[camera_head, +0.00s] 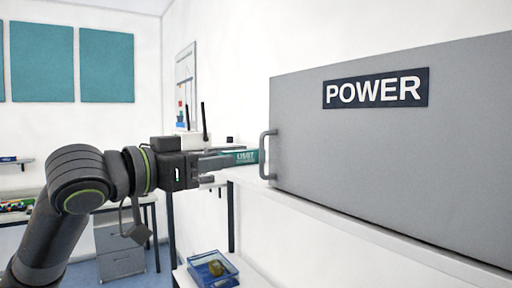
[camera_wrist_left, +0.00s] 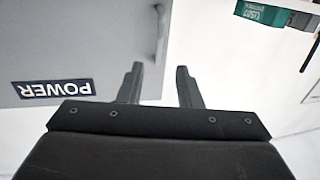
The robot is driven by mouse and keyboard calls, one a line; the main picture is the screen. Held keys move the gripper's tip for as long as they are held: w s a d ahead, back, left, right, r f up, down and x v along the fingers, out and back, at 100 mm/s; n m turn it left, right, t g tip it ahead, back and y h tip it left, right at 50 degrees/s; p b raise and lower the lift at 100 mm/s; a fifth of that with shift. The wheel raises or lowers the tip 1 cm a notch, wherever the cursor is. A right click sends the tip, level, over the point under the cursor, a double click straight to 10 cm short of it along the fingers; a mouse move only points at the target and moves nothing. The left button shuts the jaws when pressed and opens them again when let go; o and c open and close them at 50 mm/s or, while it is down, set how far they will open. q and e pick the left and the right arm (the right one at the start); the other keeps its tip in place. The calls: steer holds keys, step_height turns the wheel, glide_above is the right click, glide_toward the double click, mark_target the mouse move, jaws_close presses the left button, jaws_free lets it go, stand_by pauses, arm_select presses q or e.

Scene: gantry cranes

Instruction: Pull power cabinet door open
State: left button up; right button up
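The grey power cabinet door (camera_head: 390,150) fills the right of the head view, with a dark POWER label (camera_head: 376,89). It looks shut, with no gap visible. Its grey bar handle (camera_head: 264,155) stands upright at the door's left edge. In the wrist view the door (camera_wrist_left: 90,45) is upside down, and the handle (camera_wrist_left: 161,34) lies ahead of the fingertips, roughly in line with the gap between them. My left gripper (camera_head: 228,161) points right toward the handle, apart from it. Its fingers (camera_wrist_left: 160,68) are open and empty. My right gripper is out of view.
A white shelf (camera_head: 330,230) runs under the cabinet. A teal labelled box (camera_head: 243,157) shows behind my left fingers. A blue bin (camera_head: 212,268) with a yellowish item stands lower down. A white device with dark antennas (camera_head: 186,139) is behind my wrist.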

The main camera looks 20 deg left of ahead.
arm_select(q)
steer(key=p+x, duration=0.4)
steer(key=x, duration=0.6)
steer(key=shift+w+p, duration=0.2)
steer(key=shift+p, duration=0.2)
jaws_close()
